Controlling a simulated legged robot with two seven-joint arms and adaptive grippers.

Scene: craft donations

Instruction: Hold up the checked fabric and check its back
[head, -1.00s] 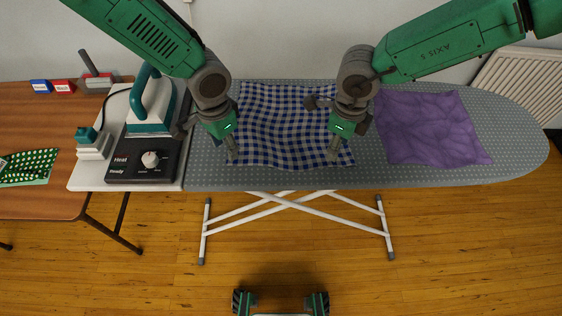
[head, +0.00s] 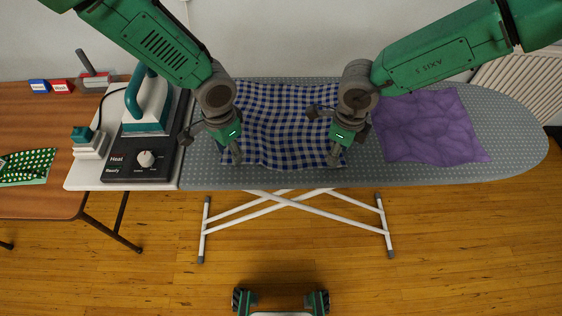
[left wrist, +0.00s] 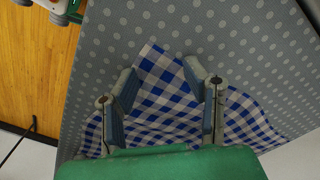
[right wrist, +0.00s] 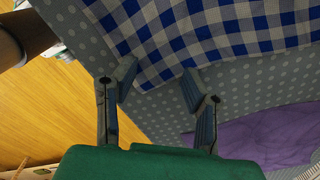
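The blue-and-white checked fabric (head: 280,125) lies spread and slightly rippled on the ironing board. My left gripper (head: 237,158) is at its near left corner. In the left wrist view, the fingers (left wrist: 160,80) are open, with the checked corner (left wrist: 155,62) showing in the gap between them. My right gripper (head: 334,158) is at the near right corner. In the right wrist view, its fingers (right wrist: 160,75) are apart, with the fabric's edge (right wrist: 165,50) running just past the tips. Neither gripper visibly pinches the cloth. The fabric's back is hidden.
A purple cloth (head: 430,125) lies on the grey dotted ironing board (head: 515,140), right of the fabric. A green iron (head: 148,105) stands on its control base at the left. A brown table (head: 45,205) farther left holds a green patterned cloth (head: 28,166).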

